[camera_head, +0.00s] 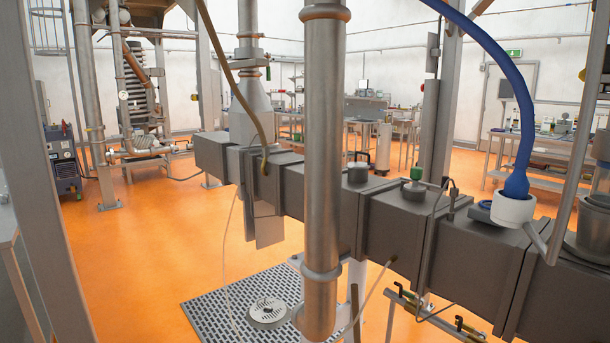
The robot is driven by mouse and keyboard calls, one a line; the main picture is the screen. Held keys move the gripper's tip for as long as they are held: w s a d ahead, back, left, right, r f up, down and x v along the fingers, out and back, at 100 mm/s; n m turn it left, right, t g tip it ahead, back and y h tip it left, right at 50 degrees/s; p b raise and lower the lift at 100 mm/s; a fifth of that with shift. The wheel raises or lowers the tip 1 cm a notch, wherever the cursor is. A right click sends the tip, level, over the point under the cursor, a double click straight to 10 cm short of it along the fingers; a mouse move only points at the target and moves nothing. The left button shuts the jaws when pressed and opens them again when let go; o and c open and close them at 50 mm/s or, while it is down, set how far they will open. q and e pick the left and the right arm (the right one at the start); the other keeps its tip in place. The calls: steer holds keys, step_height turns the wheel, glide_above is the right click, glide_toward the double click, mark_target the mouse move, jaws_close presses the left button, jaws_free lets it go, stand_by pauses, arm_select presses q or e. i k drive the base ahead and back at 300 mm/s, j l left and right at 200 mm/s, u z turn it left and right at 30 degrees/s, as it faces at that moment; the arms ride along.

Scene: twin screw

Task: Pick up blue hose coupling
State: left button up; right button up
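A thick blue hose (505,75) arcs down from the top at the right. It ends in a blue flared coupling (516,186), which sits at a white collar (513,210) with a grey lever pointing down to the right. The collar is on top of the dark grey machine barrel (475,250). A small blue ring or disc lies on the barrel just left of the collar. Neither of my grippers shows in this view.
A vertical steel pipe (322,150) stands close in front, partly hiding the barrel. Valves with a green cap (415,175) sit on the barrel left of the coupling. A perforated floor grate (215,318) lies below. Workbenches stand at the back; orange floor (140,250) is open at left.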

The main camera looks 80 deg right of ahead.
mark_target(517, 186)
steer(key=z, duration=3.7)
steer(key=i+j+z, duration=0.2)
steer(key=j+z, duration=0.15)
steer(key=j, duration=0.2)
steer(key=i+j+z, duration=0.15)
steer(key=i+z, duration=0.3)
steer(key=i+j+z, duration=0.25)
steer(key=z, duration=0.25)
steer(key=k+l, duration=0.25)
steer(key=i+z, duration=0.4)
steer(key=k+j, duration=0.05)
steer(key=k, duration=0.05)
